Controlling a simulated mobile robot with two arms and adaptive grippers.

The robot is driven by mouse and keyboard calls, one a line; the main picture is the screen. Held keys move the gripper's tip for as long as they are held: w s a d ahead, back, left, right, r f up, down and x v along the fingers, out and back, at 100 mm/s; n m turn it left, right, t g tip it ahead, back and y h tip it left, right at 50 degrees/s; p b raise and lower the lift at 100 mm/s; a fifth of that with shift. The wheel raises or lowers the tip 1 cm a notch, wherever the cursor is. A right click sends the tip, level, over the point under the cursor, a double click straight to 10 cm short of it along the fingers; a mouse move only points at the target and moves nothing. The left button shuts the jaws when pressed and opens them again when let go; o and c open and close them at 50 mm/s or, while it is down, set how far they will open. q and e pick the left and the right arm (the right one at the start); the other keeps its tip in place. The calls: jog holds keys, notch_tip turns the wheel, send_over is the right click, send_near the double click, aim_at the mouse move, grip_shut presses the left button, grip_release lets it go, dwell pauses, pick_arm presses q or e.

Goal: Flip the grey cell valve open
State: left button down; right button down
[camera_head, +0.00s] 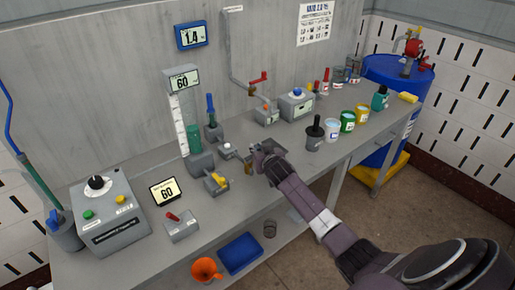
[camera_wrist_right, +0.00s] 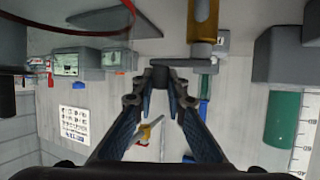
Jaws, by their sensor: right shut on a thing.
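My right gripper (camera_head: 260,152) reaches across the bench to a small grey valve beside an amber cell (camera_head: 248,168). In the right wrist view, the amber cell (camera_wrist_right: 203,22) shows at the top, with the flat grey valve handle (camera_wrist_right: 195,62) lying crosswise at its end. My right gripper (camera_wrist_right: 160,78) is shut on the left part of this handle. The fingers hide part of the handle, and the arm covers some of the valve in the head view. My left gripper is not in view.
A grey unit with a yellow lever (camera_head: 217,181) stands close left of the gripper. A green cylinder (camera_head: 194,138) stands behind it. A black-handled pot (camera_head: 314,138) and several paint cans stand to the right.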

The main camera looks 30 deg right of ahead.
jog(key=c, duration=1.9)
grip_release()
jog(key=v, duration=1.2)
jog(key=shift+s+f, duration=0.1)
